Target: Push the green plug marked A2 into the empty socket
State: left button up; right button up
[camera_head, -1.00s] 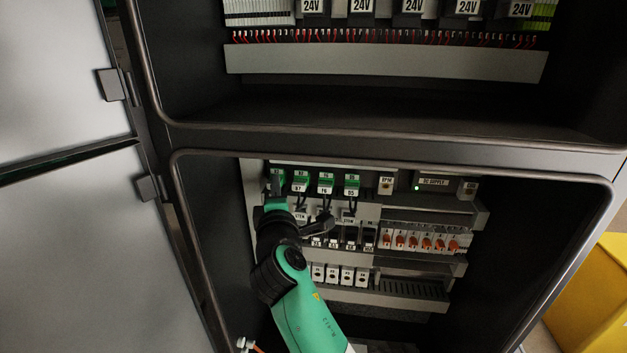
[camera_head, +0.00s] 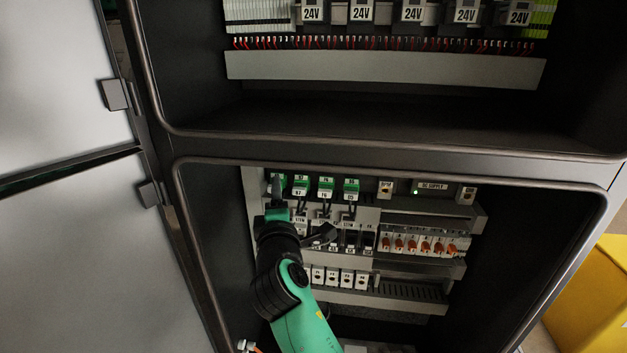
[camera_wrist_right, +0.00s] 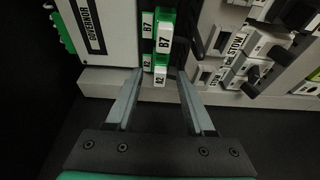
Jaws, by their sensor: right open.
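The green plug marked A2 (camera_wrist_right: 160,80) shows in the right wrist view, its white label facing me, below a plug marked B7 (camera_wrist_right: 163,38). A second A2 label (camera_wrist_right: 147,62) is beside it on the row. I cannot tell how far the A2 plug sits in its socket, nor see an empty socket. My right gripper (camera_wrist_right: 159,73) is open, its fingertips on either side of the A2 plug. My left gripper is out of view.
More green plugs (camera_head: 326,188) stand to the right in the row. A white box marked GOVERNOR (camera_wrist_right: 95,30) is left of the fingers. Orange switches (camera_head: 425,245) sit lower right. The cabinet's lower opening has a metal rim.

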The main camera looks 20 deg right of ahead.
jog(key=s+a+p, duration=0.2)
jog(key=s+p, duration=0.1)
jog(key=s, duration=0.6)
jog(key=shift+s, duration=0.4)
